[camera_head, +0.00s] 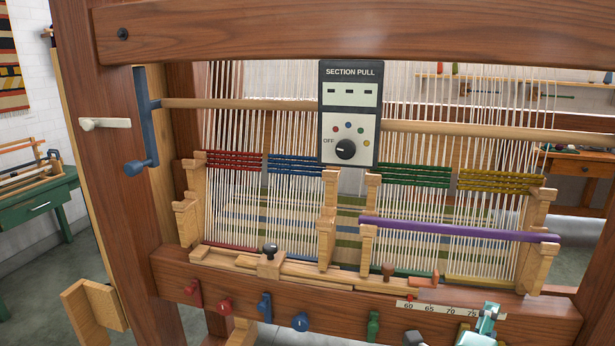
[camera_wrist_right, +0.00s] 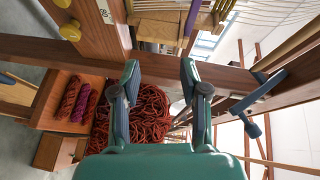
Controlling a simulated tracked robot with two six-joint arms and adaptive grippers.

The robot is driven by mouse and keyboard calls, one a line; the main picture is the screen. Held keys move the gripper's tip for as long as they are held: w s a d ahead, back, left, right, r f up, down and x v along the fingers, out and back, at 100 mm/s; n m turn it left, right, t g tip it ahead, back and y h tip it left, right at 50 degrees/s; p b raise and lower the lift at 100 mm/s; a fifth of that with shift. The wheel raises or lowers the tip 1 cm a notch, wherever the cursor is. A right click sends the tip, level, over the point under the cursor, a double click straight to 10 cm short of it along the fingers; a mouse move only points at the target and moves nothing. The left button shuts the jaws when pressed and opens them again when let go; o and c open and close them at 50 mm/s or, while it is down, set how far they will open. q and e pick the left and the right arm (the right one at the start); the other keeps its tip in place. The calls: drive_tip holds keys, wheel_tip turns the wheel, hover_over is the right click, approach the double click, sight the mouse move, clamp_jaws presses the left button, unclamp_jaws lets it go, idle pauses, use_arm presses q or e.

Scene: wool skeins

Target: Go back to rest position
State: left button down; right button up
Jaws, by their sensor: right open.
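My right gripper (camera_head: 485,322) shows as a teal part at the lower right edge of the head view, in front of the loom's front beam. In the right wrist view my right gripper (camera_wrist_right: 159,78) has its two teal and dark fingers spread apart. Nothing is held between them. My left gripper is not in view.
A wooden loom (camera_head: 350,36) fills the head view, with a control box (camera_head: 348,112), a purple bar (camera_head: 455,229) and coloured pegs along its front beam (camera_head: 340,306). In the wrist view, red yarn (camera_wrist_right: 150,118) lies beyond the fingers, beside several skeins (camera_wrist_right: 70,97) on a wooden surface.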

drive_tip(key=s+a+f+n+g+y+p, duration=0.1)
drive_tip(key=a+f+n+g+y+p, duration=0.25)
drive_tip(key=f, duration=0.85)
drive_tip(key=s+a+f+n+y+p, duration=0.1)
drive_tip(key=f+n+y+p, duration=0.4)
drive_tip(key=f, duration=0.7)
drive_tip(key=s+a+f+n+g+y, duration=0.3)
drive_tip(key=s+a+f+n+g, duration=0.1)
drive_tip(key=s, duration=0.5)
drive_tip(key=s+a+f+n+g+y+b, duration=0.1)
drive_tip(key=s+a+f+n+g+y, duration=0.2)
drive_tip(key=s+a+f+n, duration=0.3)
drive_tip(key=s+a+n+g, duration=0.1)
drive_tip(key=s+a+n, duration=0.2)
drive_tip(key=shift+s+a, duration=0.2)
drive_tip(key=shift+a, duration=0.2)
drive_tip(key=shift+f+n+g+y, duration=0.1)
drive_tip(key=shift+n+g+y, duration=0.15)
